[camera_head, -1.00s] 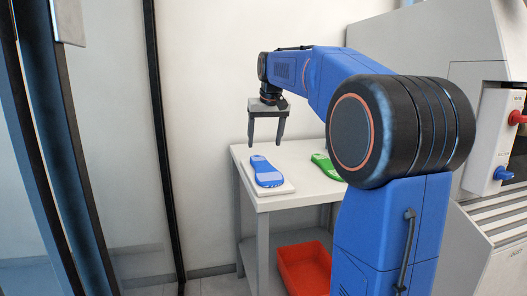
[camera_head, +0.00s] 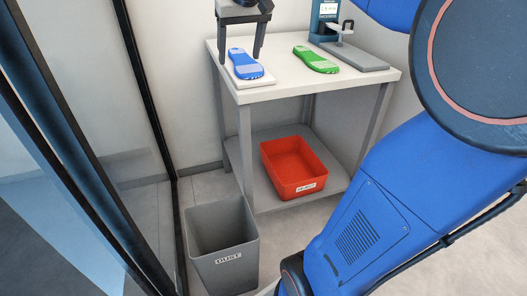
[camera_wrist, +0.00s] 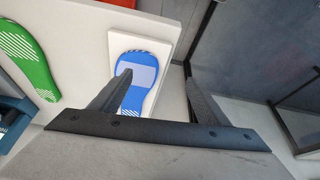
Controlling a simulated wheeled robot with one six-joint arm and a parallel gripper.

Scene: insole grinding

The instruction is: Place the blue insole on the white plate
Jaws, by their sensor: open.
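The blue insole (camera_head: 245,64) lies flat on the white plate (camera_head: 262,80) at the left end of the table. My gripper (camera_head: 239,58) is open and empty, above the insole, with its two fingers spread apart. In the wrist view, the blue insole (camera_wrist: 146,62) lies on the white plate (camera_wrist: 120,45), and one finger of my gripper (camera_wrist: 160,85) covers part of the insole. The fingers do not appear to hold it.
A green insole (camera_head: 315,60) lies on the table (camera_head: 285,92) to the right, beside a device with a grey base (camera_head: 352,58). A red bin (camera_head: 293,170) sits on the lower shelf. A grey dust bin (camera_head: 222,245) stands on the floor. A glass panel (camera_head: 60,200) is at left.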

